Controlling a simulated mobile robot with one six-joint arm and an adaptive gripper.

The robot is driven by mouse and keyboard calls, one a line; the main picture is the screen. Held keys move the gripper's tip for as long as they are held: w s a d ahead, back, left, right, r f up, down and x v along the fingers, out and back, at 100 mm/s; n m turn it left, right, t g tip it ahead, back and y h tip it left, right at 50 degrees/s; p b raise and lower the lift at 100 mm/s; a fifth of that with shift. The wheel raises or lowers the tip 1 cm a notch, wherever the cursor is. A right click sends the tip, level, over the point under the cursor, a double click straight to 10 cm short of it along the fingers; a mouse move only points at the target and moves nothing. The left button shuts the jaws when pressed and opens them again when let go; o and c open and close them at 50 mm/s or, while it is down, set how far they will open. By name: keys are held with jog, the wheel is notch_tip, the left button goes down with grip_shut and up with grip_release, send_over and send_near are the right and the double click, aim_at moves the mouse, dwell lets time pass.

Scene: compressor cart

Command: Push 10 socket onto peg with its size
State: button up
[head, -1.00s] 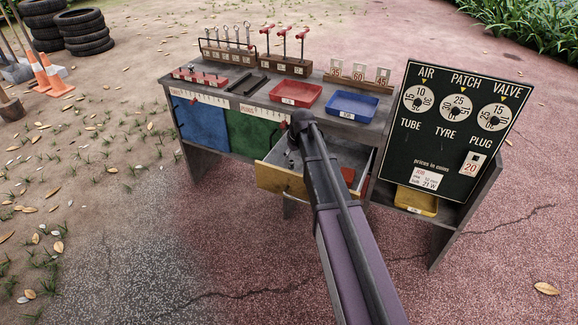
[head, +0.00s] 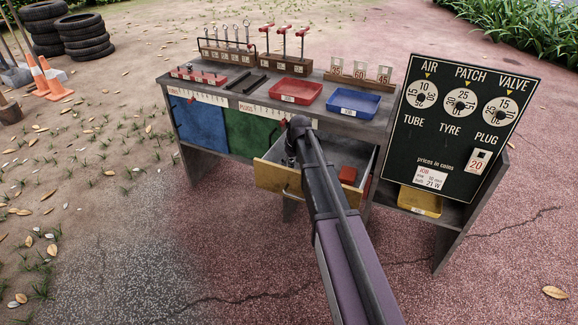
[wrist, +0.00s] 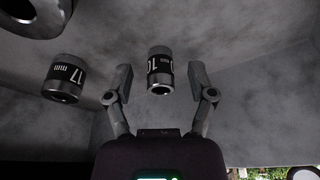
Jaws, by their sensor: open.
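The 10 socket (wrist: 160,70), a silver cylinder with a black band, lies on the grey drawer floor in the wrist view. My gripper (wrist: 160,84) is open, one finger on each side of this socket, with gaps visible between it and the fingers. A 17 socket (wrist: 66,78) is to the left, and part of a larger ring-shaped piece is at the upper left.
A red tray (head: 296,92) and a blue tray (head: 354,104) stand on the cart top. A red object (head: 348,174) lies in the drawer's right part. The black price board (head: 462,130) stands at the right. Drawer walls enclose my gripper.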

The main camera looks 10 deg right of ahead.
dwell(0.4)
grip_shut()
jog(key=shift+r, duration=0.15)
notch_tip(320, 180, up, 10)
jog(key=p, duration=1)
dwell(0.8)
notch_tip(320, 180, up, 28)
jog(key=p, duration=2.8)
jog(key=shift+s+a, duration=0.1)
